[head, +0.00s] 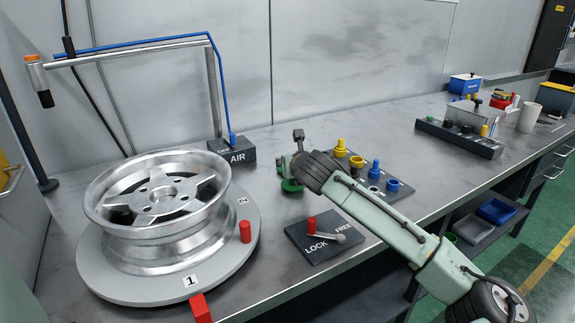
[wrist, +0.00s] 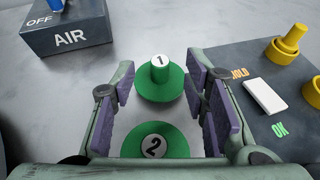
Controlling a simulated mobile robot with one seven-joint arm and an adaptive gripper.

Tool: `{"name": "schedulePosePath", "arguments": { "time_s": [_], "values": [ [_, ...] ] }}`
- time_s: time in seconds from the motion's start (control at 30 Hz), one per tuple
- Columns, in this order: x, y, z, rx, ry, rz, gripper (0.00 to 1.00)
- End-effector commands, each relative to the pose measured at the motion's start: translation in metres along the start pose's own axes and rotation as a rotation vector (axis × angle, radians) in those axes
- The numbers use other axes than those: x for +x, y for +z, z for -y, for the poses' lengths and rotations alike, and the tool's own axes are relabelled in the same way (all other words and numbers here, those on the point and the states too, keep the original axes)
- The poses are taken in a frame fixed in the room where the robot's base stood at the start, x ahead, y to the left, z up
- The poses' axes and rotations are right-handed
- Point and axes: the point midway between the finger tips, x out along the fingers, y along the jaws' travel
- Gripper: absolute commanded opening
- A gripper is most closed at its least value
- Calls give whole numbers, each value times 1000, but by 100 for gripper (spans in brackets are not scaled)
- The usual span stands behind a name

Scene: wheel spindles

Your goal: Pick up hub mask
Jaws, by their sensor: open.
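Two green round pieces, which look like the hub masks, lie on the metal bench. The one marked 1 (wrist: 160,88) has a wide flange and an upright knob with a white top. The one marked 2 (wrist: 155,140) is nearer in the wrist view, partly cut off by my gripper body. In the head view a green piece (head: 291,185) shows under my gripper (head: 278,172), mostly hidden by it. My gripper is open in the wrist view (wrist: 162,80), its purple-padded fingers either side of piece 1, with gaps; contact cannot be told.
A dark board (wrist: 262,85) with yellow pieces and a white block is close on the right. The AIR box (head: 232,151) is to the left. A wheel (head: 158,203) sits on a round turntable (head: 130,288). A LOCK/FREE lever plate (head: 325,238) is in front.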

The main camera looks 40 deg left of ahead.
Motion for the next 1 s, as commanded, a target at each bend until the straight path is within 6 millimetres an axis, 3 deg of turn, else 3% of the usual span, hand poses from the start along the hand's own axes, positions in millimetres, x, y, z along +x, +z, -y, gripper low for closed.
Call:
{"name": "schedulePosePath", "arguments": {
  "time_s": [0.2, 0.43, 1.0],
  "values": [
    [23, 1, 0, 0, 0, 0, 41],
    [25, 0, 0, 0, 0, 1, 41],
    [24, 0, 0, 0, 0, 1, 4]
  ]
}}
